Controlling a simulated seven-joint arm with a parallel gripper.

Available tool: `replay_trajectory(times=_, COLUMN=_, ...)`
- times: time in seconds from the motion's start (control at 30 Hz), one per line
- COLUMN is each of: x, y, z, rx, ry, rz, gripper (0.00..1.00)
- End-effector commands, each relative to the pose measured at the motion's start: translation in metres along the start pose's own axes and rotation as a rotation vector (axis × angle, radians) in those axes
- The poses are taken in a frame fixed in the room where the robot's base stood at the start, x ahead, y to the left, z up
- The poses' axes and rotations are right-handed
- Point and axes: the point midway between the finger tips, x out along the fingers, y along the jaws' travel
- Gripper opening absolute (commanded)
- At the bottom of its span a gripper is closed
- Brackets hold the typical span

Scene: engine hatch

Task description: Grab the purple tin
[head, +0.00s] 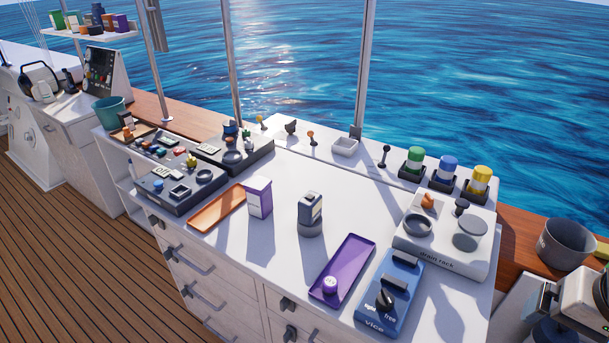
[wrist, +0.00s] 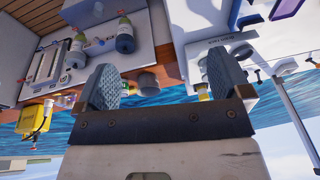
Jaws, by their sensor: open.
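A tall purple tin (head: 258,197) with a pale label stands upright on the white counter, just right of an orange tray. A small round purple-and-white item (head: 330,285) sits on the purple tray (head: 349,262) nearer the front. Another purple container (head: 121,23) is on the far shelf at top left. My gripper (wrist: 165,78) is open in the wrist view, with nothing seen between its fingers. The tall purple tin cannot be made out in that view. A purple edge (wrist: 287,8) shows at its top right corner.
A blue vice (head: 391,290) and drain rack (head: 440,245) stand to the right. The orange tray (head: 218,208) lies left. Window posts rise behind the counter.

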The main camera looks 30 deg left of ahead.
Motion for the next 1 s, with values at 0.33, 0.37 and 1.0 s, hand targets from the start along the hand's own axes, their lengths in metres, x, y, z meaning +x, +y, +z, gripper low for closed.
replay_trajectory(times=0.33, x=0.013, y=-0.098, z=-0.056, rx=0.193, ry=-0.099, rz=-0.235, gripper=0.96)
replay_trajectory(times=0.37, x=0.015, y=-0.107, z=-0.061, rx=0.211, ry=-0.112, rz=-0.255, gripper=0.96)
replay_trajectory(times=1.0, x=0.055, y=-0.336, z=-0.129, rx=0.671, ry=-0.469, rz=-0.575, gripper=0.96)
